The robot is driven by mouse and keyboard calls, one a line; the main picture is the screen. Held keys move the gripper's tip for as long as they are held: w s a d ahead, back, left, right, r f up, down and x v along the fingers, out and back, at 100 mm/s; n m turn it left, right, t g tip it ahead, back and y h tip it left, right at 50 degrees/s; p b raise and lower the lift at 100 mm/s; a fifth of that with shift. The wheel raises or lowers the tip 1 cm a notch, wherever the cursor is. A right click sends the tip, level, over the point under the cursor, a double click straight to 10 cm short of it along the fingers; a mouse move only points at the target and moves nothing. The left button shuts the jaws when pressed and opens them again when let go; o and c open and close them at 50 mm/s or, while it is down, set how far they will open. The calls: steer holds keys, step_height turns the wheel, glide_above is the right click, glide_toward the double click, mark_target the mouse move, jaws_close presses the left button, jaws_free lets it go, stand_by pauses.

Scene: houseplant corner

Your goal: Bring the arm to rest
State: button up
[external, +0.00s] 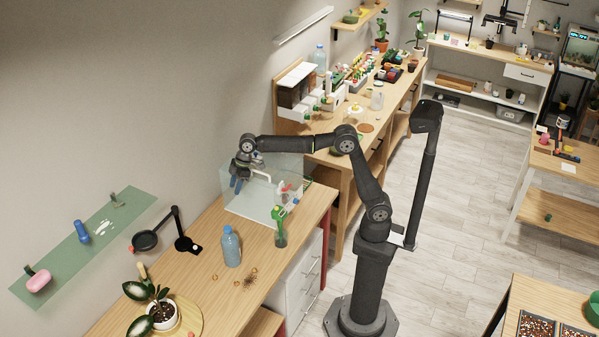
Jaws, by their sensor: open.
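My gripper (237,181) hangs at the end of my raised arm, pointing down. It is open, with no object visible between its fingers. It is at the left part of a clear glass-walled box (248,208) on the wooden bench (205,268). I cannot tell whether the fingers are above the box, inside it or behind its wall.
A blue bottle (231,247) and a green-topped container (280,228) stand in front of the box. A black lamp (186,243) and a potted plant (162,313) stand left. A cluttered bench (398,100) lies behind my arm. Open floor (440,235) is at right.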

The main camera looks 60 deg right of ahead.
steer(key=w+d, duration=0.4)
steer(key=d, duration=0.2)
steer(key=shift+w+d+m, duration=0.15)
steer(key=shift+w+m, duration=0.25)
steer(key=shift+r, duration=0.1)
steer(key=s+a+n, duration=0.2)
steer(key=s+a, duration=1.3)
steer(key=a, duration=0.1)
steer(key=shift+f, duration=0.35)
